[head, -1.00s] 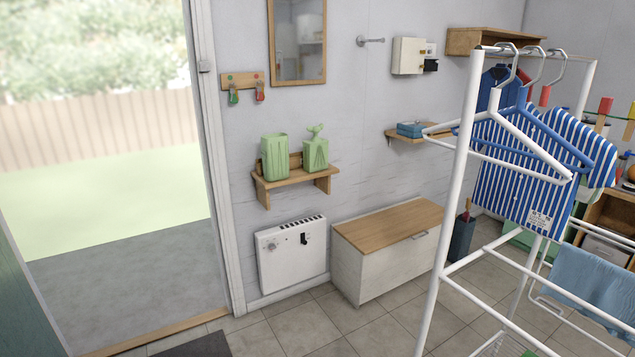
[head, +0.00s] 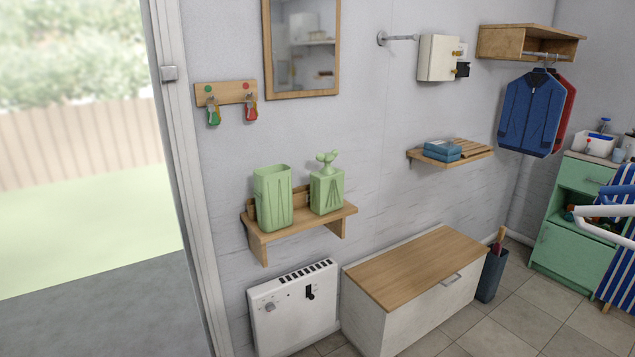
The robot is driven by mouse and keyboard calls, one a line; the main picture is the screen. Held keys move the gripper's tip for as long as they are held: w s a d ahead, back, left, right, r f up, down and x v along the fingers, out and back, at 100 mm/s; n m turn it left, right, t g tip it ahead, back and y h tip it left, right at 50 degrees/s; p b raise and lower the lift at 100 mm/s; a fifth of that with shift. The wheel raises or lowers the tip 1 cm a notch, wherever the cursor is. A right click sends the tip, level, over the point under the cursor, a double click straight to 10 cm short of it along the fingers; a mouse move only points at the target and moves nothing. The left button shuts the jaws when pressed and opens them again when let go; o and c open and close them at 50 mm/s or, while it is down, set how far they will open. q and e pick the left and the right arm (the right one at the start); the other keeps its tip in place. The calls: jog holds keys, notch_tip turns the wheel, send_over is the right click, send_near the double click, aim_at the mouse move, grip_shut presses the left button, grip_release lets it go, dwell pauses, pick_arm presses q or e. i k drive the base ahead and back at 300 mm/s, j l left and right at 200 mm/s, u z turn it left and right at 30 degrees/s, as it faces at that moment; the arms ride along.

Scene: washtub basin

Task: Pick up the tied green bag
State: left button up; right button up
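On a small wooden wall shelf (head: 305,222) stand two green bags. The tied green bag (head: 327,192) is on the right, with a knotted top. An open-topped green bag (head: 272,197) stands to its left, a small gap between them. Both are upright. Neither of my grippers shows in the head view.
A white heater (head: 292,312) hangs below the shelf. A white bench with a wooden lid (head: 415,267) stands to its right. An open doorway is at left. Some tiled floor is clear.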

aim_at(327, 184)
jog(key=i+j, duration=0.15)
jog(key=i, duration=0.55)
jog(key=i+j, duration=0.2)
jog(key=i, duration=0.45)
jog(key=i+l+u, duration=0.1)
jog(key=i+l, duration=0.2)
jog(key=i+l+u, duration=0.1)
jog(key=i+l, duration=0.2)
jog(key=l, duration=0.2)
jog(key=i+l+u, duration=0.15)
jog(key=l, duration=0.7)
jog(key=l+z, duration=0.1)
jog(key=l, duration=0.7)
jog(key=k+j+u, duration=0.1)
jog(key=u, duration=0.4)
jog(key=i+j+z, duration=0.15)
jog(key=z, duration=0.15)
